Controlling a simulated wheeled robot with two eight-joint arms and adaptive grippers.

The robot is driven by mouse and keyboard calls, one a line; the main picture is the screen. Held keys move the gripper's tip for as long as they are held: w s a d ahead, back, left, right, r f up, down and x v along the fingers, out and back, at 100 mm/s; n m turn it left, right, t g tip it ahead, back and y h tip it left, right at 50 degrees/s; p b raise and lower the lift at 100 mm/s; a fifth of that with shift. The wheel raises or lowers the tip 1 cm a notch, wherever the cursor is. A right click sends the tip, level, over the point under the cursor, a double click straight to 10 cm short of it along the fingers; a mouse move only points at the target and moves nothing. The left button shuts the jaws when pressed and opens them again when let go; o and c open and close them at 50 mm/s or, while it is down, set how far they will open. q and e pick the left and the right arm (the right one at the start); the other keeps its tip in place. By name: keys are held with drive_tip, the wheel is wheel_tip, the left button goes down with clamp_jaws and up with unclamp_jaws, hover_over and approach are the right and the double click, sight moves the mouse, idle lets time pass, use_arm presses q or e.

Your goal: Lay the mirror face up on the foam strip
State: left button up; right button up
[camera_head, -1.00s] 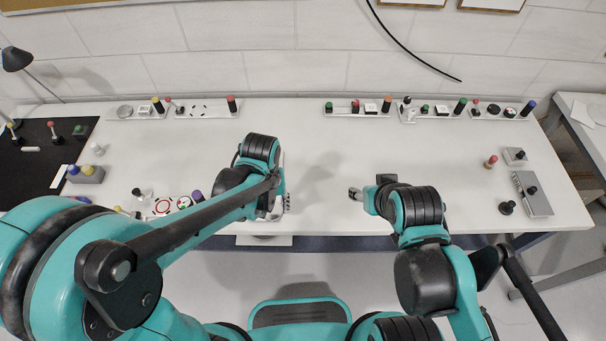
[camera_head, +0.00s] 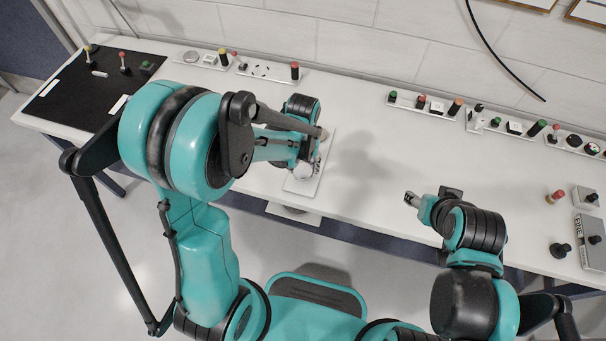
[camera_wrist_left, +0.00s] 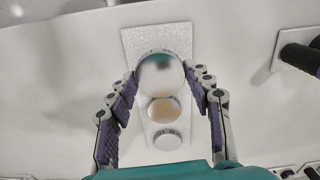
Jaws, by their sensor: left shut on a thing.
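In the left wrist view the round mirror (camera_wrist_left: 160,74) is between the two fingertips of my left gripper (camera_wrist_left: 160,80), which is shut on its rim. Its shiny face shows toward the camera, with a teal reflection at its top. The pale speckled foam strip (camera_wrist_left: 142,38) lies under and behind it; whether the mirror touches the strip I cannot tell. In the head view my left gripper (camera_head: 308,168) is over the strip (camera_head: 301,187), near the table's front edge, and partly hides it. My right gripper (camera_head: 411,198) is apart over the table; its finger opening is unclear.
An amber disc (camera_wrist_left: 163,109) and a white disc (camera_wrist_left: 167,139) are in line with the mirror, over the strip. Plates with knobs and buttons (camera_head: 427,105) line the back of the white table (camera_head: 370,190). A black mat (camera_head: 75,95) lies at left. The table's middle is clear.

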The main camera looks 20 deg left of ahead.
sight(303, 171)
use_arm(q)
wheel_tip(303, 171, down, 4)
drive_tip(key=shift+r+b, duration=0.1)
drive_tip(key=shift+b, duration=0.65)
drive_tip(key=o, duration=1.2)
